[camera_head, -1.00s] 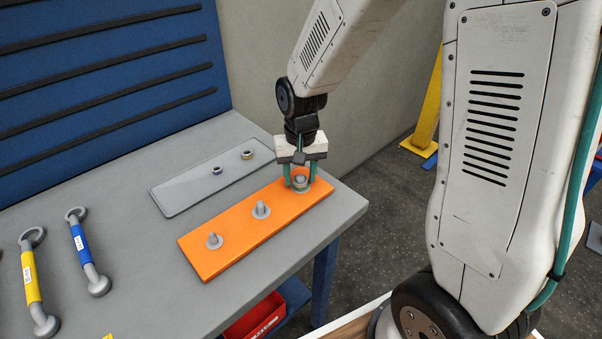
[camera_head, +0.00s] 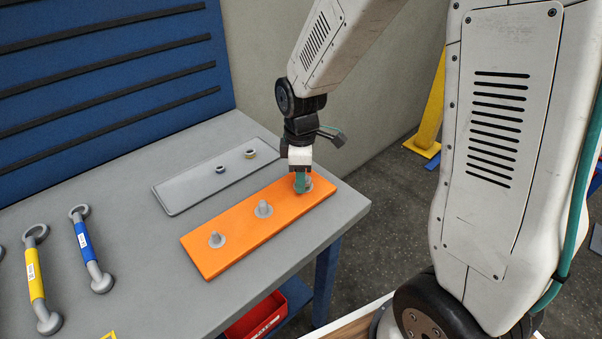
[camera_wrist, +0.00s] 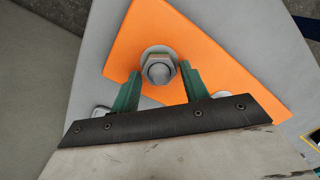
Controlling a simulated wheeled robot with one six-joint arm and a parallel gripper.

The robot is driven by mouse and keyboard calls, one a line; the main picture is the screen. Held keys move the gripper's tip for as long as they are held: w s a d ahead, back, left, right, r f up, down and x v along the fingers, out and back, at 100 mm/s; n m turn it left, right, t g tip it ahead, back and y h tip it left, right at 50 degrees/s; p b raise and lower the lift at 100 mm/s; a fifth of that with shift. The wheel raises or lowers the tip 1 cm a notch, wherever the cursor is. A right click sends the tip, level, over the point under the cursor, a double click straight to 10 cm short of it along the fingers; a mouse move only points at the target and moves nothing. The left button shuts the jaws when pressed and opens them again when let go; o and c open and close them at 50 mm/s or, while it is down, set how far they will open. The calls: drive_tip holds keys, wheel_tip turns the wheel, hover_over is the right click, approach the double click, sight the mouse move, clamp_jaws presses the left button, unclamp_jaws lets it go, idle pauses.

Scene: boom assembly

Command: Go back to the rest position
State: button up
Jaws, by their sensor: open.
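My gripper (camera_head: 301,181) is at the right end of the orange board (camera_head: 228,252) on the grey table. In the wrist view, the green fingers of my gripper (camera_wrist: 157,92) are apart, with a grey peg and nut (camera_wrist: 159,69) just ahead of and between them. In the head view the fingers partly hide this right-hand peg. Two more grey pegs, a middle one (camera_head: 263,209) and a left one (camera_head: 215,240), stand upright on the board.
A grey tray (camera_head: 185,194) behind the board holds a dark ring (camera_head: 220,170) and a brass-toned ring (camera_head: 250,153). A blue-banded link (camera_head: 86,245) and a yellow-banded link (camera_head: 35,275) lie at left. A blue slatted panel (camera_head: 110,80) stands behind the table.

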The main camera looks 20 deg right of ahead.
drive_tip(key=n, duration=0.3)
drive_tip(key=shift+n, duration=0.3)
drive_tip(key=c, duration=0.9)
drive_tip(key=m, duration=0.5)
drive_tip(key=shift+w, duration=0.1)
drive_tip(key=shift+m, duration=0.6)
drive_tip(key=m, duration=0.3)
drive_tip(key=shift+w+d+m, duration=0.1)
drive_tip(key=shift+m, duration=1.4)
